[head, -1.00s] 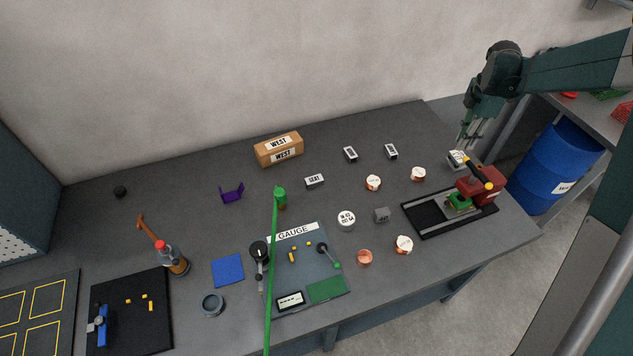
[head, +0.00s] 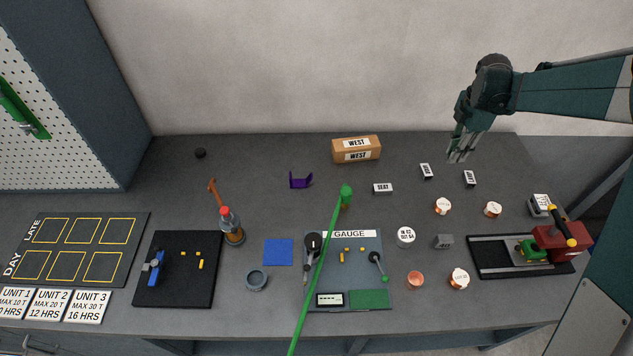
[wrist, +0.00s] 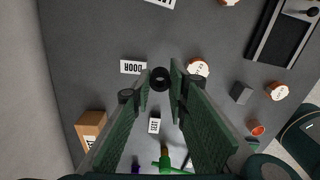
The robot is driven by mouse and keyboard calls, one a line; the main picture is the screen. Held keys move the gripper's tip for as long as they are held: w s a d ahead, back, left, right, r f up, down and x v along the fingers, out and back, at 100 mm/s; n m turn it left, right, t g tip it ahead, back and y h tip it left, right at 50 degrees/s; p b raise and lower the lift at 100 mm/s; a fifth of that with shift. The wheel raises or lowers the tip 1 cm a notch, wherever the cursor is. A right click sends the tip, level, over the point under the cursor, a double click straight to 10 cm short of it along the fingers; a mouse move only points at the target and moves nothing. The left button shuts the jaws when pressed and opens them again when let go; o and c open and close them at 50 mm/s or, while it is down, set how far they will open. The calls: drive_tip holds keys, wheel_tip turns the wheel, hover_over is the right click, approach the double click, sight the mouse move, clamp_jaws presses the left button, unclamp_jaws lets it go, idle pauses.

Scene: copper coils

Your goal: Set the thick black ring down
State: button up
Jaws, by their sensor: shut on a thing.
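The thick black ring (wrist: 160,79) shows in the wrist view between my fingertips. My gripper (wrist: 160,84) is shut on it, and the dark grey bench top lies below. In the head view my gripper (head: 458,156) hangs above the back right of the bench, right of the cardboard WEST box (head: 356,149). The ring is too small to make out there.
Small labelled blocks and copper coils (head: 443,206) stand below and right of my gripper. A red press (head: 558,241) stands at the right. A tall green pole (head: 318,265) rises in front of the gauge board (head: 365,263). Bench behind the blue square (head: 278,252) has free room.

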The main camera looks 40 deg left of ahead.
drive_tip(key=s+a+f+n, duration=0.1)
drive_tip(key=s+a, duration=0.3)
drive_tip(key=a, duration=0.3)
drive_tip(key=s+a+n, duration=0.2)
drive_tip(key=s+a, duration=0.2)
drive_tip(key=a, duration=0.4)
drive_tip(key=n+b, duration=0.1)
drive_tip(key=n, duration=0.5)
hover_over(273, 184)
wheel_tip(273, 184, down, 3)
drive_tip(key=shift+f, duration=0.1)
drive_tip(key=shift+d+f, duration=0.1)
drive_tip(key=shift+f+b, duration=0.4)
drive_tip(key=shift+f, duration=2.65)
drive_tip(key=shift+f, duration=1.85)
drive_tip(key=shift+f, duration=0.2)
